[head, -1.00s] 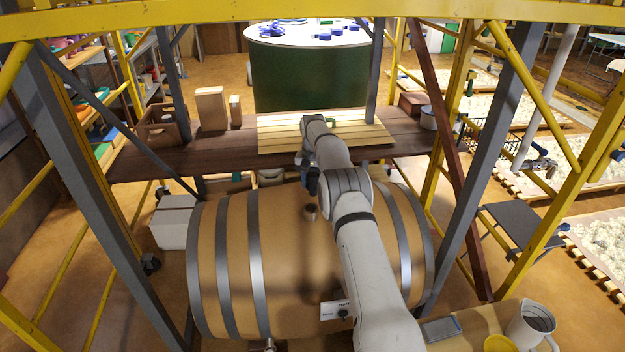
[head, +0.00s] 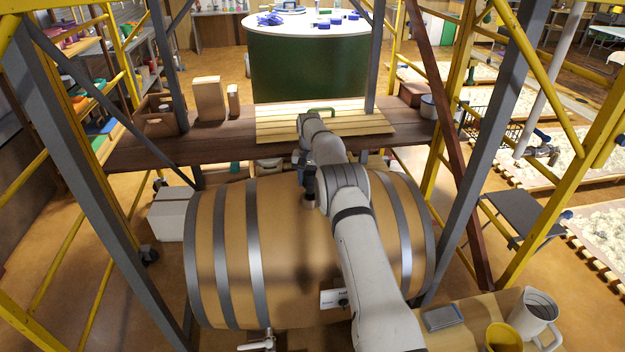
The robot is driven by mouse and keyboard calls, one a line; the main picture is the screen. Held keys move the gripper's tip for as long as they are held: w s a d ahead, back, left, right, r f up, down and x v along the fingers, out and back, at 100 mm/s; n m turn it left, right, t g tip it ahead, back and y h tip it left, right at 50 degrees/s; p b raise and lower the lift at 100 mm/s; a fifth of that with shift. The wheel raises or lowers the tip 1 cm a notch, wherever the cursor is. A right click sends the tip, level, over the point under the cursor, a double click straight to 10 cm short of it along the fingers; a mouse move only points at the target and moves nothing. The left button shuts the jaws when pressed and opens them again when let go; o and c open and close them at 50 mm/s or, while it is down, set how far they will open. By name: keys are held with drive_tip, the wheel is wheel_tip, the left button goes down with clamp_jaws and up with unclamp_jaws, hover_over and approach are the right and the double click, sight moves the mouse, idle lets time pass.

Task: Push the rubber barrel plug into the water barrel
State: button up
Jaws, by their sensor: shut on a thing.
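The water barrel (head: 289,245) is a large light-brown wooden barrel with grey hoops, lying on its side below the plank deck. My gripper (head: 310,192) is over its upper middle, partly masked by my arm. It is shut on the rubber barrel plug (head: 310,202), a small dark-brown stub just below the fingers, at the barrel's surface. The hole is hidden, and I cannot tell how deep the plug sits. A white label (head: 334,299) and a metal tap (head: 257,343) are low on the barrel.
The plank deck (head: 225,148) behind the barrel bears a slatted board (head: 375,122), a crate (head: 160,124) and boxes. Scaffold posts and braces stand at both sides.

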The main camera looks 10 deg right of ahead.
sight(309, 172)
drive_tip(key=shift+f+b, duration=0.75)
drive_tip(key=shift+f, duration=0.85)
drive_tip(key=shift+s+f+b, duration=0.1)
drive_tip(key=shift+f+b, duration=0.3)
drive_tip(key=shift+f, duration=0.35)
drive_tip(key=o, duration=1.1)
drive_tip(key=shift+s+f, duration=0.1)
drive_tip(key=shift+f, duration=0.05)
wheel_tip(309, 172, up, 8)
drive_tip(key=shift+a+r+b, duration=0.15)
drive_tip(key=shift+r+b, duration=0.05)
drive_tip(key=shift+b, duration=0.4)
